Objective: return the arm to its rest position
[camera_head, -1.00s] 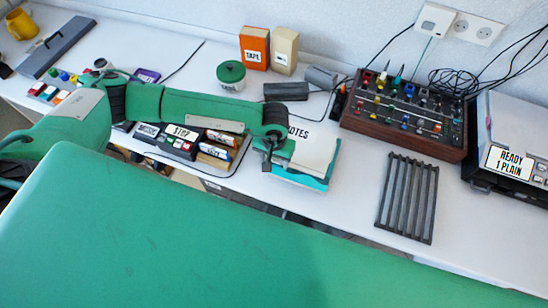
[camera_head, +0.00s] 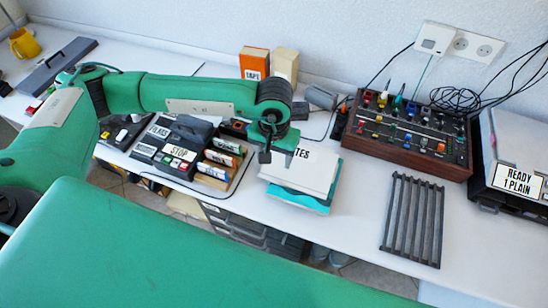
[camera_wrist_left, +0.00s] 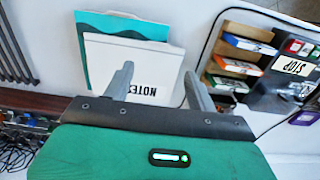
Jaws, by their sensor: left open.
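My left arm (camera_head: 200,93) is green and reaches in from the left across the back of the counter. My left gripper (camera_head: 268,152) points down by the white NOTES stack (camera_head: 312,172), above its left edge. In the left wrist view the two grey fingers (camera_wrist_left: 158,70) are apart with nothing held between them. The NOTES stack (camera_wrist_left: 135,60) and its teal backing show beyond and between them. The gripper's height above the stack is hard to tell. My right gripper is out of view.
A dark slotted rack (camera_head: 412,220), a knobbed control panel (camera_head: 410,132) and a READY 1 PLAIN machine (camera_head: 518,180) stand right. Tape boxes (camera_head: 254,64) stand behind the arm.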

